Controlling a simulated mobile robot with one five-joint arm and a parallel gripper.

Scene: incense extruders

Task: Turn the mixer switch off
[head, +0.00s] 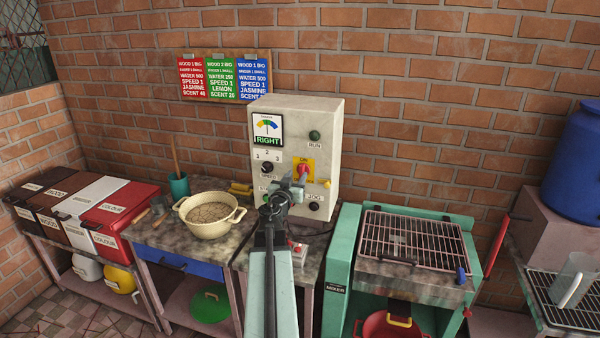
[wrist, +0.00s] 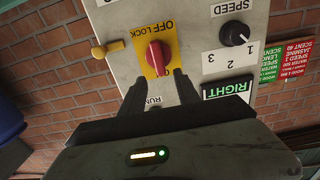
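The mixer switch is a red rotary knob on a yellow plate on the pale control box. It shows in the head view (head: 303,170) and in the wrist view (wrist: 158,57). The plate reads ON above the knob in the head view; the wrist view, upside down, shows OFF LOCK at the opposite end. A pale mark on the knob appears to point toward the ON end. My gripper (head: 293,184) is just in front of and below the knob in the head view. In the wrist view its two dark fingers (wrist: 160,82) are apart with nothing between them; contact with the knob cannot be told.
The control box (head: 325,150) also carries a speed dial (wrist: 234,34), a RUN button (head: 314,136), a JOG button (head: 314,206) and a small yellow knob (wrist: 108,48). A pot (head: 210,229) stands left on the bench. The teal mixer (head: 338,270) stands right.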

